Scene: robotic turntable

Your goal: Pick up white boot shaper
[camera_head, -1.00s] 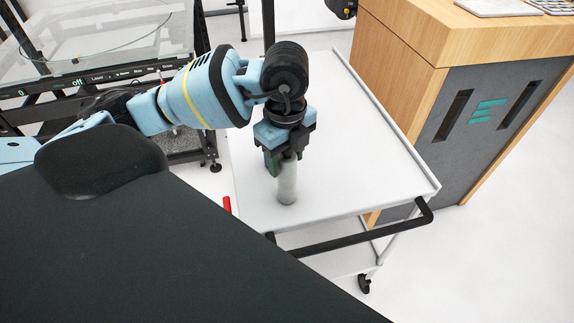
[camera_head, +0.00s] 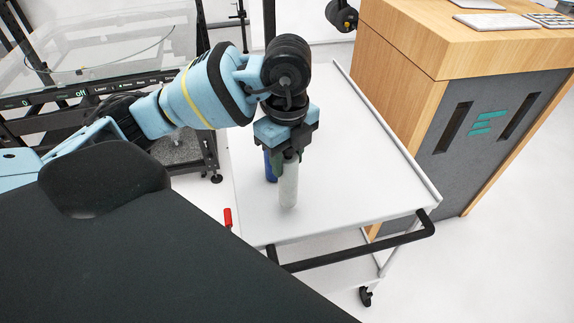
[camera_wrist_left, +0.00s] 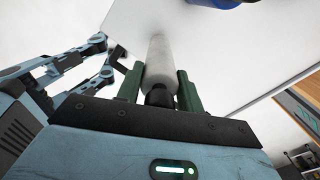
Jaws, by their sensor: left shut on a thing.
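The white boot shaper (camera_head: 289,186) is a pale, upright cylinder over the white cart top. My left gripper (camera_head: 284,160) points down and is shut on its upper part. In the left wrist view the white shaper (camera_wrist_left: 160,52) extends away between the two green fingers of the left gripper (camera_wrist_left: 160,84). I cannot tell for sure whether its lower end touches the cart. My right gripper is not in view.
The white cart (camera_head: 350,165) has a raised rim and a black handle (camera_head: 360,247). A blue object (camera_head: 270,168) stands just behind the shaper, partly hidden. A wood and grey counter (camera_head: 465,120) is at the right. The cart top is otherwise clear.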

